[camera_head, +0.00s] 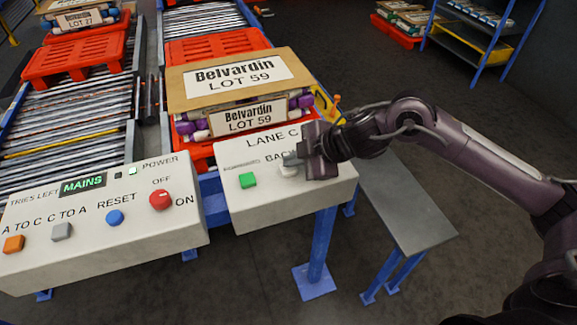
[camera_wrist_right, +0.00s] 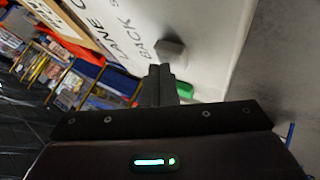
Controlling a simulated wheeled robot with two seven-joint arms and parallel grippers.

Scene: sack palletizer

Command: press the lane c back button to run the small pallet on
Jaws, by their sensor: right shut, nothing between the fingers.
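The lane C panel (camera_head: 320,191) is a white sloped box on a blue post. Its back button is a pale grey knob (camera_head: 289,172), partly covered by my right gripper (camera_head: 288,158); the wrist view shows it as a grey knob (camera_wrist_right: 171,48) beside the word BACK. A green button (camera_head: 248,180) sits to its left. My right gripper is shut and empty, its fingertips (camera_wrist_right: 159,70) right by the grey knob; I cannot tell if they touch. A red pallet (camera_head: 213,43) stands on the rollers behind the load. My left gripper is not in view.
A carton labelled Belvardin LOT 59 (camera_head: 235,78) rests on the load just behind the panel. The mains panel (camera_head: 105,255) with several buttons stands at left. A grey table (camera_head: 410,212) is right of the panel. Blue shelving (camera_head: 480,38) stands at the back.

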